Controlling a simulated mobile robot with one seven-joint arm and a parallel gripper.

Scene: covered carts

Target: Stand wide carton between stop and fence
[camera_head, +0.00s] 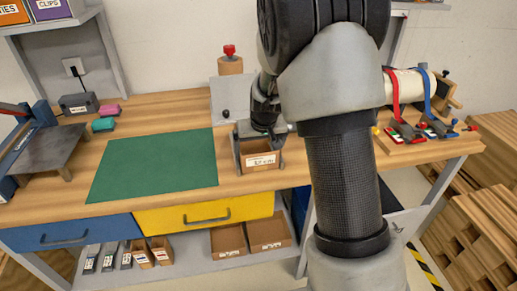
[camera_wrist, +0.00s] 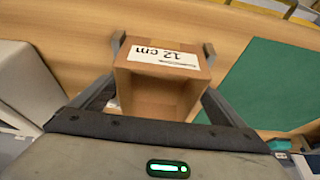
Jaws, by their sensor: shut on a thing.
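The carton (camera_head: 262,161) is a small brown box with a white label that seems to read "12 cm". It also shows in the wrist view (camera_wrist: 166,71), where its open hollow side faces the camera. My gripper (camera_head: 260,152) is shut on it, with one grey finger along each side; the fingers also show in the wrist view (camera_wrist: 163,60). The carton is over the wooden bench near its front edge; I cannot tell whether it touches the top. I cannot make out the stop or fence for certain. My arm hides part of the bench to the right.
A green mat (camera_head: 155,166) lies left of the carton on the bench. A grey upright panel (camera_head: 227,97) stands behind it. A pale block (camera_wrist: 28,85) is left in the wrist view. Drawers (camera_head: 205,213) are under the bench.

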